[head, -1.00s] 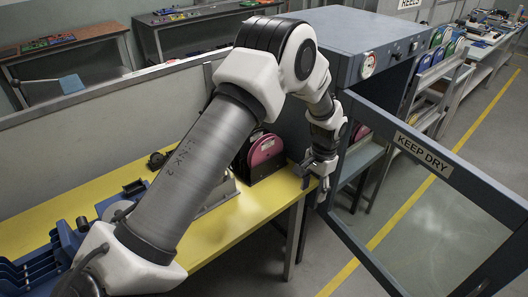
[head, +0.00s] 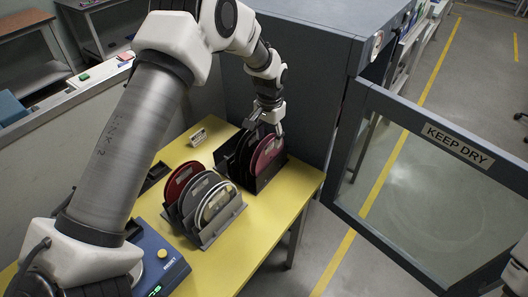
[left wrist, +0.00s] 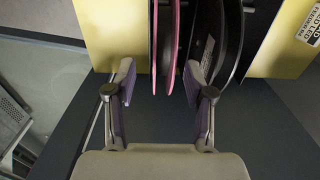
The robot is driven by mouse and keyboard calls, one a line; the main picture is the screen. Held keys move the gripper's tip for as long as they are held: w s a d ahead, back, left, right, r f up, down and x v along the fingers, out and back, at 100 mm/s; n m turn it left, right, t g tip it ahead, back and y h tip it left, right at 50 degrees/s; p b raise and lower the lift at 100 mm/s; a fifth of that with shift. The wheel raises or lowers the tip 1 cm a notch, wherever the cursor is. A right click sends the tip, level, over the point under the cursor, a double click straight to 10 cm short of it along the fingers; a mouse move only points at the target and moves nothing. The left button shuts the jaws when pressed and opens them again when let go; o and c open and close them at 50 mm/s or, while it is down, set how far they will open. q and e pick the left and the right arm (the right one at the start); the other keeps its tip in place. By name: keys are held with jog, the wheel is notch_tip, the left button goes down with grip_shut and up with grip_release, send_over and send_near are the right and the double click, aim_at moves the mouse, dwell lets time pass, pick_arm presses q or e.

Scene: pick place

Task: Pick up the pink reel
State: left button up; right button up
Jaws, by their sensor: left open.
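The pink reel (head: 270,152) stands upright in a dark rack on the yellow table, beside the blue-grey cabinet. In the left wrist view its thin pink rims (left wrist: 174,45) show edge-on, with dark material between them. My left gripper (head: 264,124) is above the reel at its upper edge. In the left wrist view the gripper (left wrist: 161,78) is open, and the reel's near edge lies between the two fingers, with a gap visible on each side. A dark reel (left wrist: 234,40) stands close on the right there, near the right finger.
A grey rack (head: 207,240) with several reels stands left of the pink reel. A blue device (head: 172,272) with a yellow button is nearer. The cabinet (head: 310,60) borders the table, its glass door (head: 430,133) open at right. Yellow table (head: 262,235) is clear in front.

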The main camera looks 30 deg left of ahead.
aim_at(268, 146)
pick_arm(q)
jog(key=f, duration=0.1)
jog(key=f+p, duration=0.1)
jog(key=f, duration=0.2)
jog(key=shift+a, duration=0.25)
jog(key=shift+a+f, duration=0.15)
jog(key=shift+f, duration=0.1)
jog(key=shift+d+r, duration=0.15)
jog(key=shift+d, duration=0.15)
grip_shut()
jog(key=shift+a, duration=0.1)
